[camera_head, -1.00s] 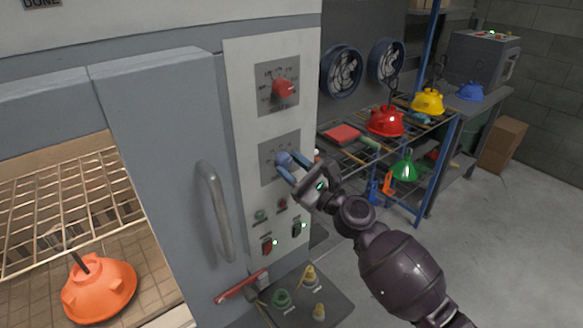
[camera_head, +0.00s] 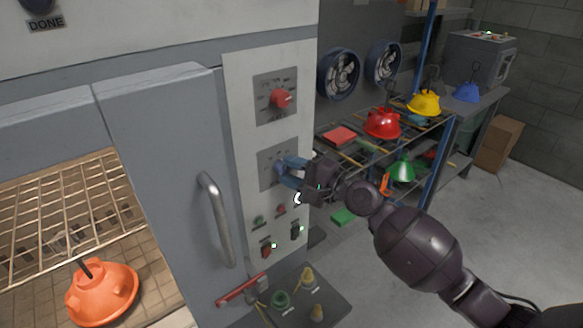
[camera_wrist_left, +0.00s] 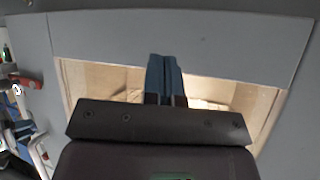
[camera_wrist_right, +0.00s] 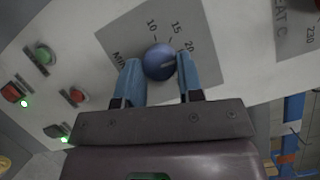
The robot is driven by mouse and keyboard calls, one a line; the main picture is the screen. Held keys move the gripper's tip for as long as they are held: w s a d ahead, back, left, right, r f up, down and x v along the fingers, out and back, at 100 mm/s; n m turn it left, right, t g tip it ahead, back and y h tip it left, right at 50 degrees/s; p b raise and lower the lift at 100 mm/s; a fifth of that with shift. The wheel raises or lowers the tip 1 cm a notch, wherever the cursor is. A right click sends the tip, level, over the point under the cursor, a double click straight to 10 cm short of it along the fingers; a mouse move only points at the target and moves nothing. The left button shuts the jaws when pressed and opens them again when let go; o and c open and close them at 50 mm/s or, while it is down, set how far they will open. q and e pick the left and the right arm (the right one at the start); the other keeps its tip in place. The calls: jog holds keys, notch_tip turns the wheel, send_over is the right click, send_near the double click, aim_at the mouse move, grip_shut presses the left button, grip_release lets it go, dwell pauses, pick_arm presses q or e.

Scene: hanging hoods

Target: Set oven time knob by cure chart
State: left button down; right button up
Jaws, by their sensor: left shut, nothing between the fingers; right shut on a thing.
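The blue time knob (camera_wrist_right: 159,62) sits on a grey dial plate (camera_wrist_right: 127,38) marked MIN, with 10, 15 and 20 readable. A pale line on the knob points roughly toward the 20 side. My right gripper (camera_wrist_right: 158,70) is shut on this knob, one blue finger on each side. In the head view my right gripper (camera_head: 288,170) is at the lower dial plate (camera_head: 266,164) and mostly hides the knob. My left gripper (camera_wrist_left: 164,75) is shut and empty in front of the oven opening; it is outside the head view. No cure chart is readable.
A red knob (camera_head: 281,98) sits on the upper dial. Buttons and switches (camera_head: 267,251) are below. The oven door handle (camera_head: 216,218) stands out to the left. An orange hood (camera_head: 101,292) is in the lit oven. A rack (camera_head: 383,150) with hoods stands right.

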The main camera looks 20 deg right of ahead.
jog(key=shift+n, duration=0.4)
pick_arm(q)
jog(key=shift+r, duration=0.15)
pick_arm(e)
jog(key=o, duration=0.9)
pick_arm(q)
jog(key=shift+w+d+f+b, duration=0.1)
jog(key=shift+w+f+b, duration=0.4)
jog(key=shift+f+b, duration=0.65)
pick_arm(e)
jog(key=shift+v, duration=5.4)
pick_arm(q)
jog(key=shift+r, duration=0.3)
pick_arm(e)
jog(key=shift+r, duration=0.1)
